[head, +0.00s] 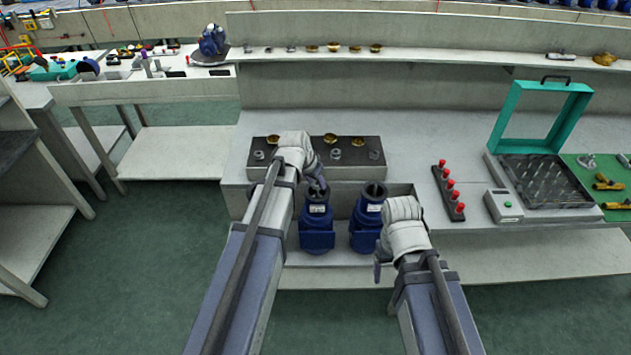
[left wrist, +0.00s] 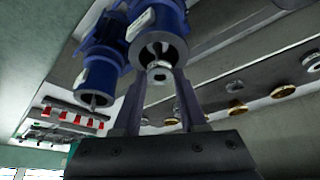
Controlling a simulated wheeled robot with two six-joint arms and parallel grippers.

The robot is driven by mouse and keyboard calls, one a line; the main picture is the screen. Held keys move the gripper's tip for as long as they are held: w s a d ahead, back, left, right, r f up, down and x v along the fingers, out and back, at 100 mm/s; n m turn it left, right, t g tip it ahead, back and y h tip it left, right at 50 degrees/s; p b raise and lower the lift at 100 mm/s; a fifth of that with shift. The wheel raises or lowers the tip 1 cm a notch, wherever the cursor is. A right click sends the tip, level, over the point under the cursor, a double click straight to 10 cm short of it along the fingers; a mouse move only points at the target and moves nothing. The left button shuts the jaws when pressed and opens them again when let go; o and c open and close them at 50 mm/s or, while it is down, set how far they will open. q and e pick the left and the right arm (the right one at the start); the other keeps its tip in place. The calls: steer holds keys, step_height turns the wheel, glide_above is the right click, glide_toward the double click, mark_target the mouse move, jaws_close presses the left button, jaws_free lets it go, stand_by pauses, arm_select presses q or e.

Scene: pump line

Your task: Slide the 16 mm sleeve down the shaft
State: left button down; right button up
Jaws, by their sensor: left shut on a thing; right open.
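Two blue pumps stand upright side by side, a left pump (head: 317,232) and a right pump (head: 366,228), each with an open top. My left gripper (head: 318,187) is at the mouth of the left pump. In the left wrist view, my left gripper (left wrist: 158,82) is shut on a small silver sleeve (left wrist: 158,74). The sleeve is in line with the shaft (left wrist: 157,49) inside the open housing of the nearer pump (left wrist: 156,22). I cannot tell how far it is on the shaft. My right gripper (head: 381,268) is open and empty, low beside the right pump.
A dark block (head: 313,171) behind the pumps carries brass rings and silver sleeves. The floor at left is clear.

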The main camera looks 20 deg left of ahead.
arm_select(q)
steer(key=shift+c, duration=1.9)
jaws_free()
steer(key=shift+r, duration=0.15)
steer(key=d+p+v, duration=0.1)
steer(key=p+v, duration=0.6)
steer(key=shift+s+a+r, duration=0.2)
steer(key=shift+a+r, duration=0.05)
steer(key=shift+a, duration=0.3)
